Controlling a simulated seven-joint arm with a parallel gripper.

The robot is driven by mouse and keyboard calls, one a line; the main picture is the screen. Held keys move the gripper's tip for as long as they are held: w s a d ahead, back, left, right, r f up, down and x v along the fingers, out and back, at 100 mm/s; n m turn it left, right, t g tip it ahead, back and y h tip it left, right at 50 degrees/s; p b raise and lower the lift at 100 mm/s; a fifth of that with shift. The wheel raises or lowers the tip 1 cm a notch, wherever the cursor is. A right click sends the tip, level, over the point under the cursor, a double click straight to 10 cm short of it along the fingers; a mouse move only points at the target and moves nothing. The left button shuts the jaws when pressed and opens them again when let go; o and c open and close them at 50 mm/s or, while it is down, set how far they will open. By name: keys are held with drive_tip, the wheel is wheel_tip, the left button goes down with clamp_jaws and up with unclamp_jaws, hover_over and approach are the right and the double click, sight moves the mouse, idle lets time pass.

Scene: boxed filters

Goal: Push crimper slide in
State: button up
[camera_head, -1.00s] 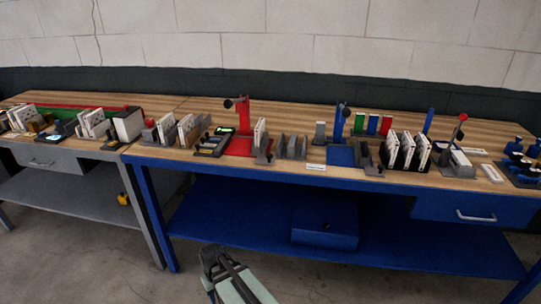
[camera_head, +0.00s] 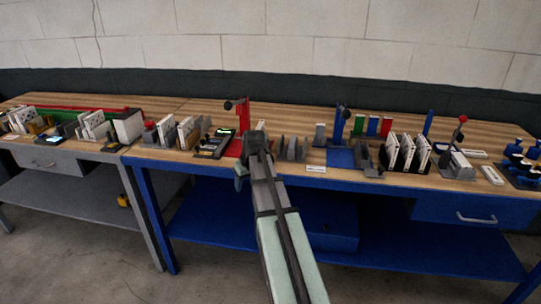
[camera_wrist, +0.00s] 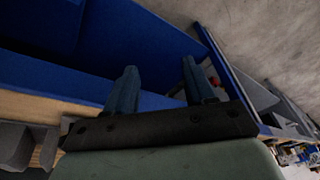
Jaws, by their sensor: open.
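Two lever stations that may be crimpers stand on the bench in the head view: a red stand (camera_head: 243,112) with a black knob and a blue stand (camera_head: 338,122) with a dark knob. I cannot tell which is the crimper, and no slide can be singled out. My gripper (camera_head: 240,177) is at the bench's front edge before the red stand, and my arm hides part of the red base. In the wrist view my gripper (camera_wrist: 160,85) is open and empty, its two blue-grey fingers apart over the blue bench parts.
Grey slotted holders (camera_head: 292,148) stand right of my arm. White boxed filters (camera_head: 405,150) sit in a dark rack farther right, near a red-knobbed lever (camera_head: 462,119). A blue drawer (camera_head: 470,209) hangs below the top. A grey bench (camera_head: 50,160) adjoins on the left.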

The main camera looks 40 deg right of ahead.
drive_tip(key=s+d+r+t, duration=0.1)
drive_tip(key=d+r, duration=1.3)
drive_tip(key=r, duration=0.4)
drive_tip(key=shift+h, duration=0.3)
drive_tip(key=x, duration=1.3)
drive_tip(key=shift+w+a+f, duration=0.2)
drive_tip(key=shift+w+f, duration=0.1)
drive_tip(key=shift+w, duration=0.05)
drive_tip(key=shift+t, duration=0.3)
drive_tip(key=shift+c, duration=0.4)
clamp_jaws()
